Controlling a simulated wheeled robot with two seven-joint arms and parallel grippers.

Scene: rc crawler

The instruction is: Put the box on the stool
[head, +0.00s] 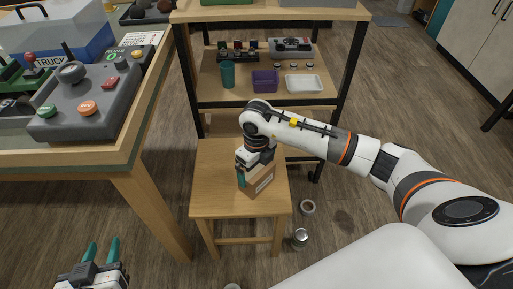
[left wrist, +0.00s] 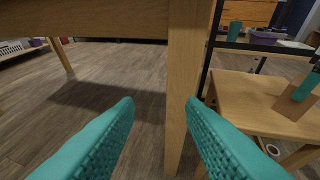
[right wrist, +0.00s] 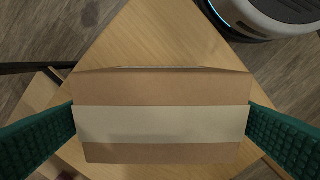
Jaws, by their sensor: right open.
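The brown cardboard box (head: 262,181) sits on the seat of the wooden stool (head: 212,205), and appears to rest on it. In the right wrist view the box (right wrist: 160,150), with a pale tape band, lies between my right gripper's fingers (right wrist: 161,120). The right gripper (head: 246,176) is open around the box, with fingers at its two sides. The stool (left wrist: 240,98) and box (left wrist: 290,100) also show at the right in the left wrist view. My left gripper (head: 102,252) is open and empty, low beside the table; its teal fingers (left wrist: 160,108) point at a table leg.
A wooden table (head: 130,170) with a grey control box (head: 85,98) stands at left. A shelf rack (head: 215,98) with a cup, a purple bin and a white tray stands behind the stool. A tape roll (head: 308,207) and a can (head: 300,237) are on the floor.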

